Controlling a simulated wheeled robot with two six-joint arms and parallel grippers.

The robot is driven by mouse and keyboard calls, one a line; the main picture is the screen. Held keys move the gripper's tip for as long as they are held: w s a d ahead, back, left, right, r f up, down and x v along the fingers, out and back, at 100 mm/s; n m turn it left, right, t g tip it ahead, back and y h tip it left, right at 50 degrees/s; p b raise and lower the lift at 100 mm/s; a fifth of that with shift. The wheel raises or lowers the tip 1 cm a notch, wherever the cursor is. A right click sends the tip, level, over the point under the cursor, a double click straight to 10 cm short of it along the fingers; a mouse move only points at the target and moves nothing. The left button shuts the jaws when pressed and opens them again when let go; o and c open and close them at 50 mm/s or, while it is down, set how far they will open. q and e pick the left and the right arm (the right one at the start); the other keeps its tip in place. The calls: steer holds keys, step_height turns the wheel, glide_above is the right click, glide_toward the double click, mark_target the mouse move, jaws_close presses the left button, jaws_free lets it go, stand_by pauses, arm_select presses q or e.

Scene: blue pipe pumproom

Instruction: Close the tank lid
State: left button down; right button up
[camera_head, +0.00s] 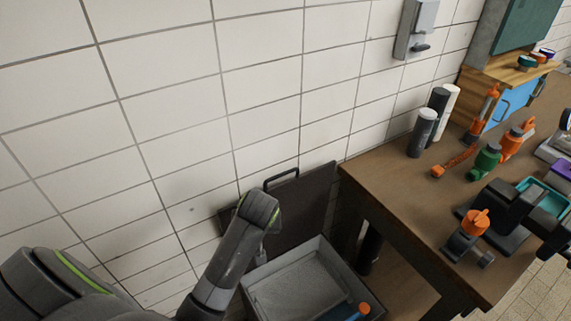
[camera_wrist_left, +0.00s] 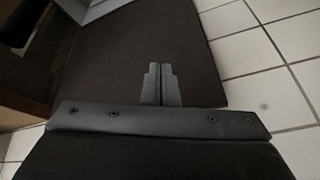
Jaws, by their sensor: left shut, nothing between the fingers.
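The tank (camera_head: 335,252) is an open grey box low on the floor by the wall, beside the wooden table. My right gripper is not seen.
An orange-capped item (camera_head: 363,309) shows inside the tank's near part. The wooden table (camera_head: 400,185) stands close on the right, carrying grey and white cylinders, bottles and an orange-knobbed valve (camera_head: 475,222). A dispenser (camera_head: 416,28) hangs on the wall.

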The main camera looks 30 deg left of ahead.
arm_select(q)
steer(key=w+d+r+n, duration=0.1)
steer(key=w+r+n, duration=0.1)
steer(key=w+r, duration=0.55)
steer(key=n+y, duration=0.2)
steer(key=n, duration=0.2)
glide_toward(287, 172)
steer(key=shift+m, duration=0.3)
steer(key=w+a+f, duration=0.1)
steer(key=w+a+f+p, duration=0.1)
steer(key=a+f, duration=0.1)
steer(key=w+a+f+p, duration=0.1)
steer(key=shift+a+f, duration=0.35)
steer(key=shift+x, duration=0.9)
steer(key=shift+s, duration=0.1)
